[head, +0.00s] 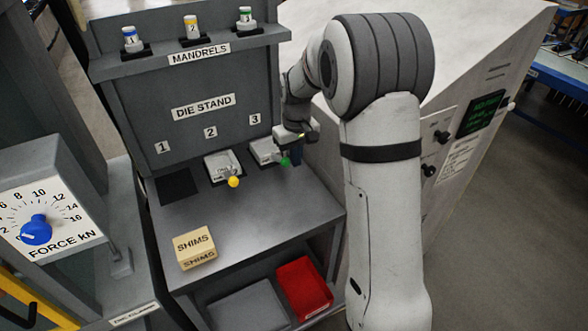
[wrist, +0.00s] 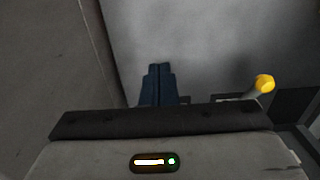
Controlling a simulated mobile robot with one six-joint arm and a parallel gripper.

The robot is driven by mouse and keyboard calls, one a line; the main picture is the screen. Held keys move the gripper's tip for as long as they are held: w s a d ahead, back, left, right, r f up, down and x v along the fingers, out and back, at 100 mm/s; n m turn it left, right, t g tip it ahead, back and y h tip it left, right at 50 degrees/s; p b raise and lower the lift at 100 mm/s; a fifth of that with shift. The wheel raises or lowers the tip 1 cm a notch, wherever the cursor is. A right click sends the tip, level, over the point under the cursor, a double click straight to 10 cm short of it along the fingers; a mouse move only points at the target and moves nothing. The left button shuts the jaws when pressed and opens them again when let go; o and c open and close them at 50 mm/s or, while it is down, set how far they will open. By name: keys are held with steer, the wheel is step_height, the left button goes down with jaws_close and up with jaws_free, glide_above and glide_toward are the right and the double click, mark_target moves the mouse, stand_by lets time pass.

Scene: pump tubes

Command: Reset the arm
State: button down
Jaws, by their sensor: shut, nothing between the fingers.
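My gripper (head: 296,160) hangs at the right end of the die stand (head: 203,107), beside the green knob (head: 285,161) at place 3. In the wrist view, the dark blue fingers of my gripper (wrist: 158,72) are together and hold nothing. A yellow-knobbed lever (head: 233,182) stands at place 2, left of the gripper. The yellow knob also shows in the wrist view (wrist: 264,84), right of the fingers. My arm partly hides the stand's right side, and I cannot tell whether the fingers touch anything.
A shims box (head: 195,247) sits on the table (head: 255,230). A red bin (head: 303,288) is below. The force dial (head: 36,230) is at left.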

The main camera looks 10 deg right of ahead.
step_height(320, 180, up, 5)
steer(key=shift+f, duration=0.1)
steer(key=s+d+r+m+t, duration=0.1)
steer(key=s+r, duration=0.1)
steer(key=s, duration=1.2)
steer(key=s+d+r+m+t, duration=0.1)
steer(key=s+r+m+t, duration=0.1)
steer(key=s, duration=1.2)
steer(key=shift+d+r+m, duration=0.3)
steer(key=shift+r, duration=0.05)
steer(key=shift+s, duration=0.15)
